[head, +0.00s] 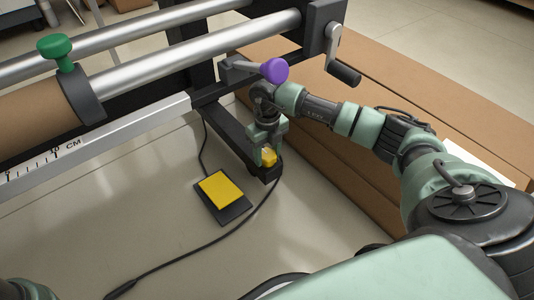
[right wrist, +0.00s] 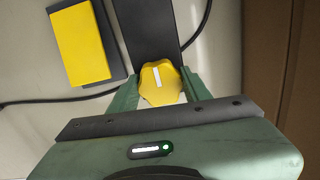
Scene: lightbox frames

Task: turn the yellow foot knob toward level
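The yellow foot knob (head: 268,157) sits at the near end of the machine's dark foot bar. In the right wrist view the knob (right wrist: 161,78) is lobed and carries a white line that runs nearly along the bar. My right gripper (head: 268,150) points down at the knob from above. In the right wrist view its two green fingers (right wrist: 162,82) stand on either side of the knob and appear to touch its edges. In the head view the fingers partly cover the knob. My left gripper is out of view.
A yellow pedal (head: 220,188) on a black base lies on the floor left of the foot bar, with a black cable (head: 205,245). Cardboard boxes (head: 400,85) stand close on the right. A purple knob (head: 274,70) and a crank handle (head: 343,72) are near my right wrist.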

